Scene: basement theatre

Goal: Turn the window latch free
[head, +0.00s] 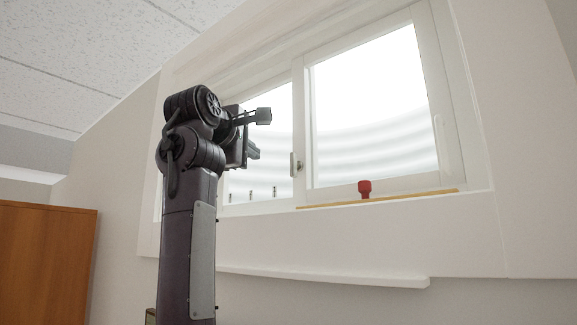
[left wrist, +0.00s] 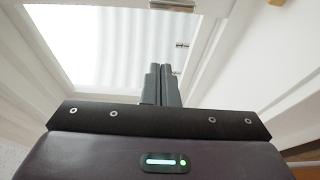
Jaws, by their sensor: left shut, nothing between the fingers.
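The window (head: 365,110) has white frames and two bright panes. A small pale latch (head: 295,165) sits on the upright bar between the panes. My left gripper (head: 258,132) is raised in front of the left pane, to the left of the latch and a little higher in the picture, apart from it. In the left wrist view its fingers (left wrist: 160,70) are together with nothing between them. A grey piece at that view's top edge (left wrist: 164,4) may be the latch; I cannot tell. My right gripper is out of view.
A red knob-like object (head: 365,188) stands on the sill by a thin wooden strip (head: 400,195). Small dark fittings (head: 251,195) line the left pane's lower edge. A white ledge (head: 330,277) juts out below. An orange-brown cabinet (head: 42,262) stands at the left.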

